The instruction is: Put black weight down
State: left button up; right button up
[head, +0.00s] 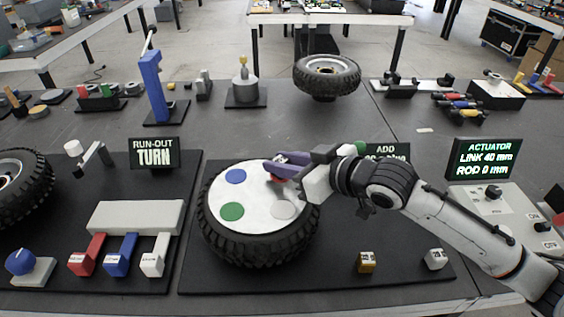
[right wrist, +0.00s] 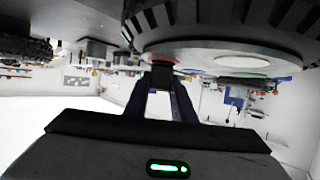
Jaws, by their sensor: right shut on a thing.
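A tyre (head: 262,247) lies flat on a black mat, with a white disc (head: 250,190) on top. The disc bears a blue spot (head: 235,176), a green spot (head: 232,211), a pale grey spot (head: 282,210) and some red under my right gripper. My right gripper (head: 279,169) is over the far right part of the disc. In the right wrist view a small dark block (right wrist: 163,72), apparently the black weight, sits between its fingers, close to the red patch. I cannot tell whether the block touches the disc. My left gripper is out of view.
A gold cube (head: 367,262) and a silver cube (head: 436,258) stand on the mat, right of the tyre. An "ADD" sign (head: 388,151) is partly hidden behind my arm. An actuator display (head: 484,158) and control panel (head: 500,205) are at right. A "RUN-OUT TURN" sign (head: 154,153) stands left.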

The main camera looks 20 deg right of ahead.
jog(key=shift+f, duration=0.15)
jog(key=o, duration=1.1)
jog(key=shift+c, duration=0.2)
jog(key=shift+r, duration=0.25)
jog(key=v, duration=1)
jog(key=shift+s+d, duration=0.15)
jog(key=shift+s, duration=0.05)
jog(key=shift+s+d+r, duration=0.25)
jog(key=shift+s+r, duration=0.1)
jog(key=shift+s, duration=0.25)
jog(key=shift+s, duration=0.1)
